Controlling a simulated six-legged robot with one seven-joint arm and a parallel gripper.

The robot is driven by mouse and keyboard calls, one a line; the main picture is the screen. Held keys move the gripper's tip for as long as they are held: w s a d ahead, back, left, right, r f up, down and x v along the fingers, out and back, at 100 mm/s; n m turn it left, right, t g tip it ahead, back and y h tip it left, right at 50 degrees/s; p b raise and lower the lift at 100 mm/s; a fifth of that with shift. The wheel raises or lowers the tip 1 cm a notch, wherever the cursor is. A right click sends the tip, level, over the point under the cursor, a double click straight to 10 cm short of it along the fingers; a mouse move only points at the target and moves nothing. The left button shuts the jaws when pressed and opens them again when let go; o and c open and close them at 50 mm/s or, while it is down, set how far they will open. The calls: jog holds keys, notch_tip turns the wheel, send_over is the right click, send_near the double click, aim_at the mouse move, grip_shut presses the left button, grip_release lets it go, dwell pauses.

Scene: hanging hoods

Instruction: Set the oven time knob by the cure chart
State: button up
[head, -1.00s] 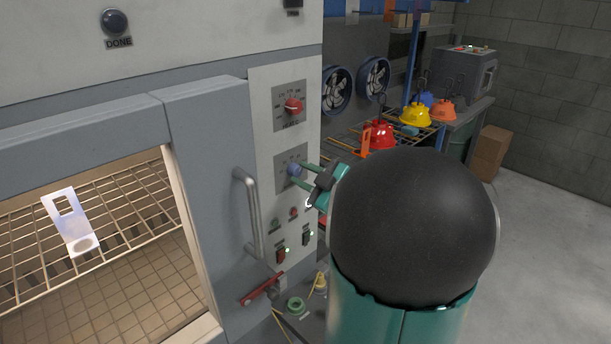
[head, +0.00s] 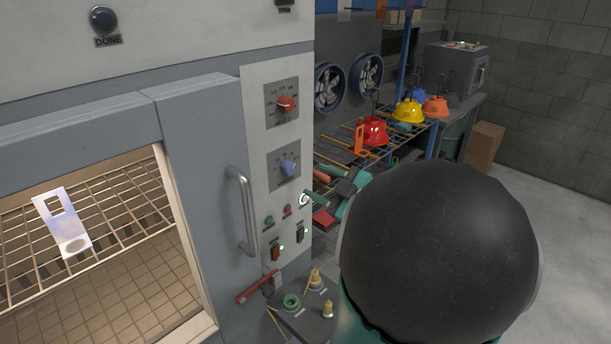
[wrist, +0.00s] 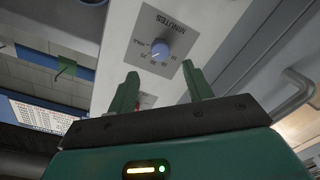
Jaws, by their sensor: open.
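The blue-grey time knob (head: 290,167) sits on its dark dial plate on the oven's control panel, below a red knob (head: 286,103). In the wrist view the time knob (wrist: 160,50) shows with the word MINUTES beside it; its exact setting is too small to read. My gripper (wrist: 160,88) is open and empty, with its two green fingers apart and the knob beyond their tips. In the head view my gripper (head: 312,184) is right of the knob, clear of it. A printed sheet (wrist: 42,115) is at the left of the wrist view; its text is unreadable.
A metal door handle (head: 243,210) stands out left of the panel. Below are small buttons, switches and a red lever (head: 258,287). Right of the oven, a wire rack (head: 345,148) holds red and yellow hoods. Open floor lies at the far right.

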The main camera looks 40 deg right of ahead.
jog(key=s, duration=0.6)
jog(key=shift+s+d, duration=0.2)
jog(key=shift+s, duration=0.2)
jog(key=shift+r, duration=0.1)
